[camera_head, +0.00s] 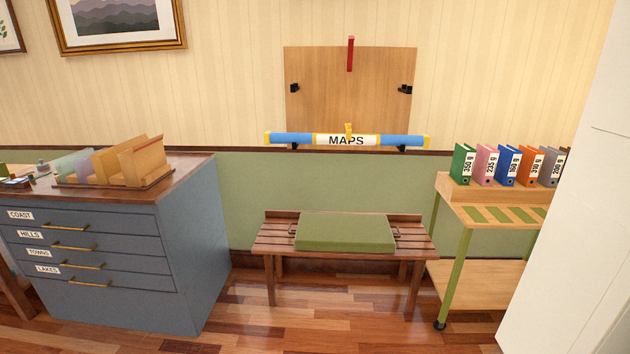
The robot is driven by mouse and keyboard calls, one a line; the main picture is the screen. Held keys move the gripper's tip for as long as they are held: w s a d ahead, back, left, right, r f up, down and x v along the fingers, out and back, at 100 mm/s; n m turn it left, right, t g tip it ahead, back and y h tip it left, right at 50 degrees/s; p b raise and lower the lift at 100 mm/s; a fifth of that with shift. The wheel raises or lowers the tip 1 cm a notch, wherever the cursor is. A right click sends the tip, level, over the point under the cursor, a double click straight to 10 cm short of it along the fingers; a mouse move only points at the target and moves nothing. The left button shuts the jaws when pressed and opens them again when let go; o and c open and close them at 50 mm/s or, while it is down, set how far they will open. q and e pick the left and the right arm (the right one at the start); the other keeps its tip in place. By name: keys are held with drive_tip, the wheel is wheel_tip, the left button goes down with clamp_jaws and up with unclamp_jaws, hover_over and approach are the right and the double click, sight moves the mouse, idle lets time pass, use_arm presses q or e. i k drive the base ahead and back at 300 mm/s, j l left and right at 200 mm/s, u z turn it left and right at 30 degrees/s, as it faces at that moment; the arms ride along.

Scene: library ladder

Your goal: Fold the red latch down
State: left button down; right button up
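The red latch (350,54) stands upright at the top middle of a wooden board (350,95) on the wall, its upper end rising above the board's top edge. A blue map tube (290,139) with yellow ends and a MAPS label lies level across the lower part of the board. A small yellow piece (348,130) sticks up at the tube's middle. Two black brackets, left (295,88) and right (405,90), sit empty on the board's sides. Neither of my grippers is in view.
A slatted bench (415,235) with a green cushion (345,232) stands below the board. A blue drawer cabinet (190,250) is at left. A cart (460,215) with several binders and a white panel (580,220) are at right. Floor in front is clear.

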sight(352, 38)
drive_tip(key=i, duration=2.3)
drive_tip(key=i+z, duration=0.25)
